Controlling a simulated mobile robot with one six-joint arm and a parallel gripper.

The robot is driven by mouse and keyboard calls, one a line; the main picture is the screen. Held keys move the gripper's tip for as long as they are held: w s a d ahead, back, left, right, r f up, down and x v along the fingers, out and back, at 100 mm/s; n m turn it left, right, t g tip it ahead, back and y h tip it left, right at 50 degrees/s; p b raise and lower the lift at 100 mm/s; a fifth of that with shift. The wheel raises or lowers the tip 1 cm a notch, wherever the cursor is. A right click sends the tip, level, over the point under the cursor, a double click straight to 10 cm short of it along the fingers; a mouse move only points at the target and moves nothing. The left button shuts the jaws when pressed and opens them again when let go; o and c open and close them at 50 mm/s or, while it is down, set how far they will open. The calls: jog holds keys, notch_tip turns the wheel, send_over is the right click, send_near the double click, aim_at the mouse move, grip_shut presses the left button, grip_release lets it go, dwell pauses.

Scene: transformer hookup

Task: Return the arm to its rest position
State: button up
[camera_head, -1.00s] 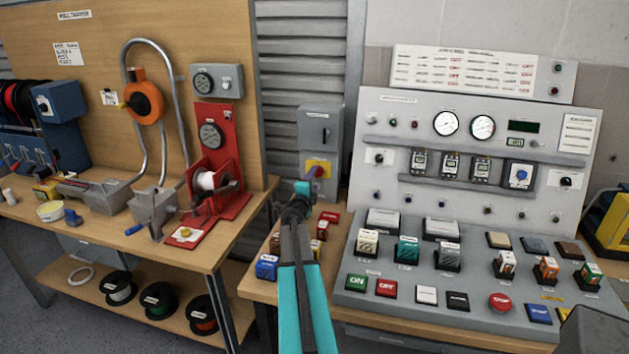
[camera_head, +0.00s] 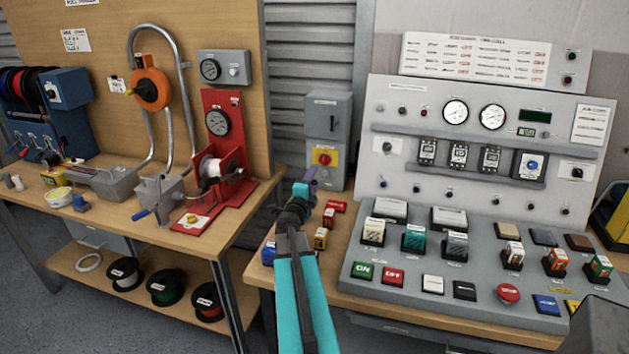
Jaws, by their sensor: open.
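My arm, teal and dark grey, reaches up from the bottom middle of the head view. My gripper (camera_head: 304,186) is at its far end, over the gap between the workbench and the console. Its small tips look spread, and I see nothing held between them. The tips appear in front of the grey switch box (camera_head: 327,125) with its red and yellow knob (camera_head: 325,157); I cannot tell the distance between them.
The grey control console (camera_head: 470,190) with buttons, meters and breakers fills the right. Small coloured blocks (camera_head: 321,238) sit on the table beside my arm. The wooden workbench (camera_head: 235,235) with a red spool stand (camera_head: 222,150) is at left. Spools (camera_head: 165,287) lie on its lower shelf.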

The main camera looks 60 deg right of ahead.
jog(key=shift+s+a, duration=0.1)
jog(key=shift+a, duration=0.15)
jog(key=shift+r, duration=0.15)
dwell(0.3)
